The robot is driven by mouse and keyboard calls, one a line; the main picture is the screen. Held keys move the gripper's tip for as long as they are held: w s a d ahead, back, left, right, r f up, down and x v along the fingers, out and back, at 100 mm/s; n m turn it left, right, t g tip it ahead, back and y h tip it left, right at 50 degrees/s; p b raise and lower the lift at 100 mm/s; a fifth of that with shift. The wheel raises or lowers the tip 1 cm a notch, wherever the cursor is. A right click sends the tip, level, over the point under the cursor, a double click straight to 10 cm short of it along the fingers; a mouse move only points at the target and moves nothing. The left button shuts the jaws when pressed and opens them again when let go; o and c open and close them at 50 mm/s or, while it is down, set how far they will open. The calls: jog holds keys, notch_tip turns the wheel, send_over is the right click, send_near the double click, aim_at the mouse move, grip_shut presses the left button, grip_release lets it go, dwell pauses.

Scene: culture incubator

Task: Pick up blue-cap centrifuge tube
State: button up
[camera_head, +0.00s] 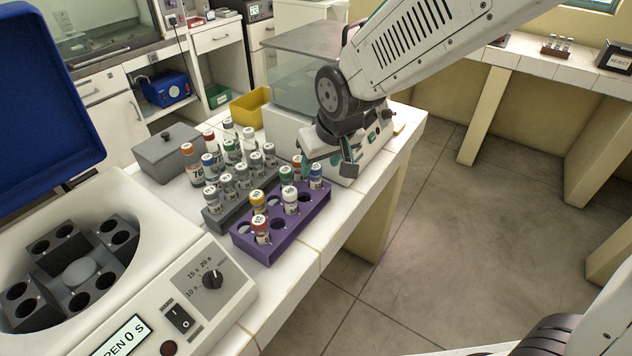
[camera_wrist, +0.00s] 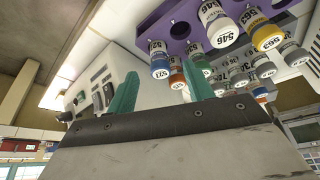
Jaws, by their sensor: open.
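A blue-cap centrifuge tube (camera_head: 316,176) stands in the far right corner of the purple rack (camera_head: 268,250). In the wrist view its blue cap (camera_wrist: 161,73) shows between the two teal fingers, with its white label above the cap. My gripper (camera_head: 328,164) is over the far end of the purple rack, close to this tube, and its teal fingers (camera_wrist: 161,68) are open and empty. I cannot tell whether a finger touches the tube. Another blue-cap tube (camera_head: 207,161) stands among the tubes behind, to the left.
Yellow, red, white and green-capped tubes share the purple rack. A grey rack (camera_head: 214,219) with several grey-capped tubes is beside it. An open centrifuge (camera_head: 150,230) stands at left, a grey box (camera_head: 168,152) behind, and a white instrument (camera_head: 345,160) beside my gripper. The bench edge is at right.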

aim_at(317, 168)
jog(key=x, duration=0.5)
jog(key=shift+w+a+f, duration=0.1)
jog(key=shift+w, duration=0.35)
jog(key=c, duration=1.1)
